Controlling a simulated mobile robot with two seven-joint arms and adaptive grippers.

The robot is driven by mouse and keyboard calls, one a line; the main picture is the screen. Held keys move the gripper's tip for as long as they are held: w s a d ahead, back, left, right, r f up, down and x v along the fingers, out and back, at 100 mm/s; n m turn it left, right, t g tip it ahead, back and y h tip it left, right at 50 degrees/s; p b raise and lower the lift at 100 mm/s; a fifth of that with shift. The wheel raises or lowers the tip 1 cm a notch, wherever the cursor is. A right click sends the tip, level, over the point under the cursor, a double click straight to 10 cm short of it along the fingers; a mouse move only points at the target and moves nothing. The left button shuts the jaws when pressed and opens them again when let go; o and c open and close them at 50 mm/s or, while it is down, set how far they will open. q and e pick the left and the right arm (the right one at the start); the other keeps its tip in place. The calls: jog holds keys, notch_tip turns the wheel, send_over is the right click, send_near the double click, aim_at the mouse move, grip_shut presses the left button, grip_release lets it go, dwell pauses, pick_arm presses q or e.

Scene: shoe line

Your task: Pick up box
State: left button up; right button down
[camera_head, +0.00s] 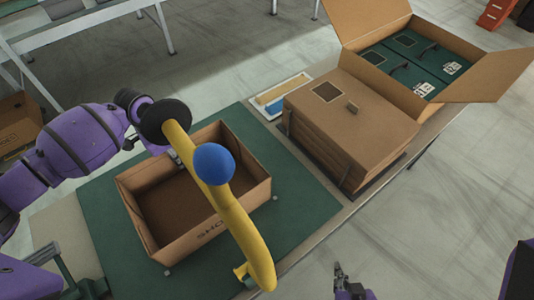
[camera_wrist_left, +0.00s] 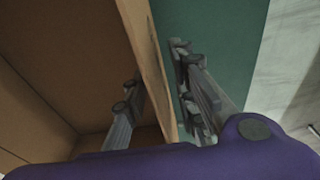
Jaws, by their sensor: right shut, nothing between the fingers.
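An open, empty-looking brown cardboard box (camera_head: 182,246) with printed lettering sits upright on a green mat (camera_head: 108,240). My left gripper is at its back wall, partly hidden in the head view. In the left wrist view my left gripper (camera_wrist_left: 156,66) straddles the box wall (camera_wrist_left: 150,65), one finger inside and one outside over the mat. Its fingers are apart, with a gap visible on the inside. My right gripper (camera_head: 340,276) is shut and empty at the bottom of the head view, away from the box.
A yellow curved bar (camera_head: 236,218) with a blue ball (camera_head: 214,164) crosses in front of the box. Stacked brown cardboard (camera_head: 345,125) stands to the right, beside a small white tray (camera_head: 279,112). Behind it, an open carton (camera_head: 367,22) holds green boxes (camera_head: 420,62).

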pick_arm(q)
notch_tip(320, 180, down, 2)
jog(key=shift+w+d+f, duration=0.15)
jog(key=shift+f, duration=0.05)
grip_shut()
dwell(0.4)
